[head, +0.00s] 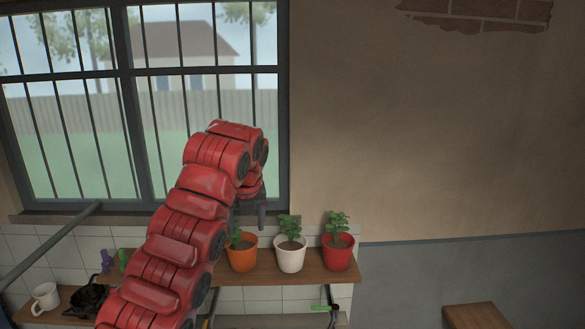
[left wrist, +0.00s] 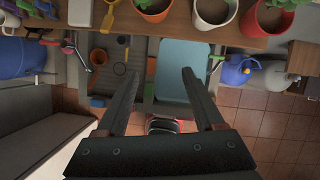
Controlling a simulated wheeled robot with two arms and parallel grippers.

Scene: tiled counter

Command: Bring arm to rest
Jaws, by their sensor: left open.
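My left arm (head: 185,235) is red and rises from the bottom of the head view, then bends down at its top. My left gripper (head: 262,215) hangs from its end in front of the window sill, just above the plant shelf, partly hidden by the arm. In the left wrist view, its two dark fingers (left wrist: 155,68) are spread apart with nothing between them. My right gripper is in neither view.
An orange pot (head: 242,257), a white pot (head: 290,255) and a red pot (head: 339,252) hold plants on a wooden shelf (head: 270,278). A white mug (head: 45,297) stands lower left. The left wrist view shows a sink (left wrist: 172,72) and a blue kettle (left wrist: 236,72).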

